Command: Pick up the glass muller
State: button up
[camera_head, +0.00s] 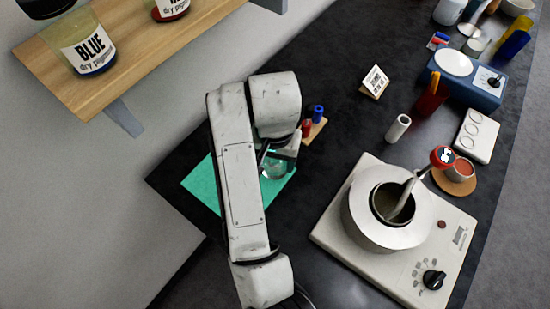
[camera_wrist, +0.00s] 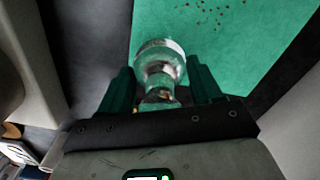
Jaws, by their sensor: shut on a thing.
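The glass muller (camera_wrist: 160,62) is a clear glass piece with a round, wide end and a narrower stem. In the wrist view it sits between the two dark green fingers of my gripper (camera_wrist: 160,88), which is shut on its stem. In the head view the muller (camera_head: 274,166) shows as a clear shape over the green sheet, beside my gripper (camera_head: 268,158), and my arm hides part of it. I cannot tell whether the muller touches the sheet.
The green sheet (camera_head: 202,184) has small dark red specks. A small wooden stand (camera_head: 316,130) with red and blue pieces is close on the right. A hot plate (camera_head: 334,222) with a pot stands further right. A shelf (camera_head: 130,40) with jars is at upper left.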

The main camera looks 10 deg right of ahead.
notch_tip(320, 180, up, 3)
jog(key=shift+s+r+p, duration=0.1)
jog(key=shift+p, duration=0.65)
jog(key=s+d+r+p, duration=0.3)
jog(key=s+d+r, duration=0.6)
jog(key=d, duration=0.1)
jog(key=shift+d, duration=0.25)
jog(key=shift+f, duration=0.1)
